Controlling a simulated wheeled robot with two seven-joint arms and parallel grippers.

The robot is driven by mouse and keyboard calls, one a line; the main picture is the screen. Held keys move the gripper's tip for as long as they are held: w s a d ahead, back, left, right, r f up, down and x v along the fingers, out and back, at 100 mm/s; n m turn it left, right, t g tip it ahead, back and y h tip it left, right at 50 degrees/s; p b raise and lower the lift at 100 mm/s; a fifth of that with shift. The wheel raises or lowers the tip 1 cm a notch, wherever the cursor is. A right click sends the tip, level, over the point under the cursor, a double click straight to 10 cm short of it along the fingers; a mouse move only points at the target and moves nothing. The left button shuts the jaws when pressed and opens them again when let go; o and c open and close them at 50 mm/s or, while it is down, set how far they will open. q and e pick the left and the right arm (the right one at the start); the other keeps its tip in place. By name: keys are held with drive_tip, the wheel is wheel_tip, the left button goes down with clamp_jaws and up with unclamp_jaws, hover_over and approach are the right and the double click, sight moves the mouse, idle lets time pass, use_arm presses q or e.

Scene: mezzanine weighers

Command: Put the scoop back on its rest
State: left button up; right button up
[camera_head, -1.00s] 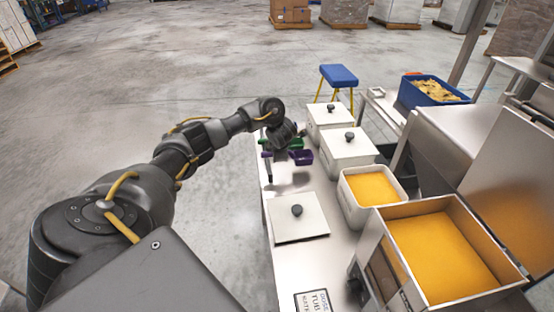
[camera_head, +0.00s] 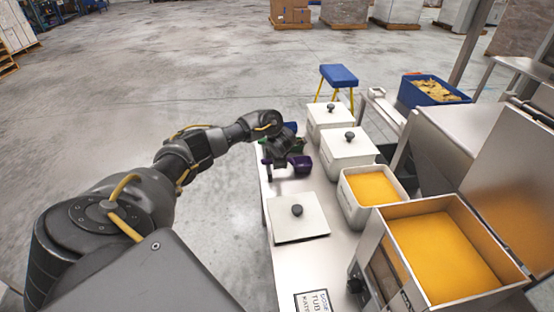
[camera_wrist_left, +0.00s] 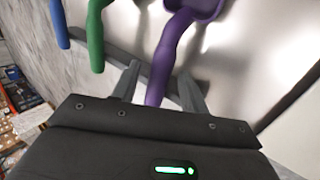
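The purple scoop (camera_head: 301,166) is beyond the square white lid, its bowl to the right of my left gripper (camera_head: 283,150). In the left wrist view the purple handle (camera_wrist_left: 164,62) runs between the two fingers of the left gripper (camera_wrist_left: 158,84), with a gap on each side. The fingers are open around it. The handle crosses a dark grey bar (camera_wrist_left: 112,56), apparently the rest; whether it touches the bar I cannot tell. A green handle (camera_wrist_left: 95,38) and a blue handle (camera_wrist_left: 60,24) lie alongside to the left. My right gripper is not in view.
A white lid (camera_head: 299,222) lies on the steel table (camera_head: 325,255) nearer me. Lidded white tubs (camera_head: 347,151), an open tub (camera_head: 352,207) of orange powder and a steel hopper (camera_head: 465,204) stand to the right. Open floor lies left of the table.

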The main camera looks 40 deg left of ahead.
use_arm(q)
drive_tip(key=shift+r, duration=0.2)
drive_tip(key=p+v, duration=0.8)
drive_tip(key=v, duration=0.4)
idle(0.4)
